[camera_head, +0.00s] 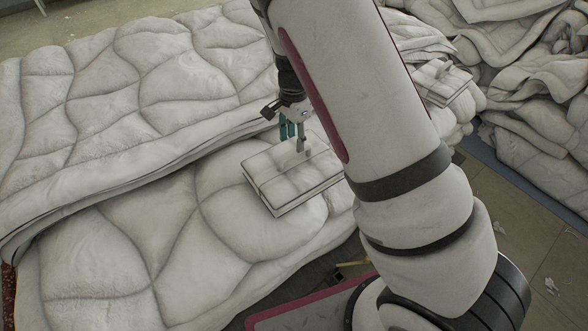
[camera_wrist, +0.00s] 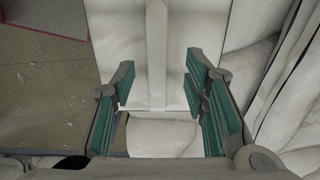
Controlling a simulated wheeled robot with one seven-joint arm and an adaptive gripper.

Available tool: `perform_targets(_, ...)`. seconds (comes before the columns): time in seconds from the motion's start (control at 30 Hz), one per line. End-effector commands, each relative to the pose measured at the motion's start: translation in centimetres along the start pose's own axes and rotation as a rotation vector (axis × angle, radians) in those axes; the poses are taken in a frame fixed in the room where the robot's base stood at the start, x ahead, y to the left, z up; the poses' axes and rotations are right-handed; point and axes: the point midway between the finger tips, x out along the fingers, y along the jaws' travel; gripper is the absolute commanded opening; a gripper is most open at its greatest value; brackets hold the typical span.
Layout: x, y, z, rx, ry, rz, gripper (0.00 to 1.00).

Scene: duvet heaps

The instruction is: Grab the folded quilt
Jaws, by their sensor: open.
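The folded quilt (camera_head: 291,174) is a flat, pale, square bundle with dark piping, lying on a puffy pale duvet. It also shows in the wrist view (camera_wrist: 130,40), between and beyond the fingers. My gripper (camera_head: 295,142) is above the folded quilt, pointing down at its upper part. In the wrist view my gripper (camera_wrist: 163,95) has its green-padded fingers spread wide with nothing held between them. I cannot tell whether the fingertips touch the quilt. My arm hides part of the bed to the right of the quilt.
A thick folded duvet layer (camera_head: 130,80) rises at the left and back. Another folded quilt (camera_head: 443,82) lies on a heap behind my arm. More duvet heaps (camera_head: 540,100) fill the right. Tiled floor (camera_head: 530,230) with scraps shows at the lower right.

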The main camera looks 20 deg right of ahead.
Motion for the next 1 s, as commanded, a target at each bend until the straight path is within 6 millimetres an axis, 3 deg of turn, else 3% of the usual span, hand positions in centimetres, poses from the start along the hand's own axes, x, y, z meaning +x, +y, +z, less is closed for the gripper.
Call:
perform_targets(0.47, 5.1, 0.4, 0.0, 0.0, 0.0, 0.002, 0.41)
perform_targets(0.77, 5.5, 0.3, 0.1, -0.001, 0.0, -0.001, 0.41)
perform_targets(0.93, 5.5, 0.3, 0.1, -0.001, 0.0, -0.001, 0.02)
perform_targets(1.0, 5.5, 0.3, 0.0, -0.001, 0.0, -0.001, 0.0)
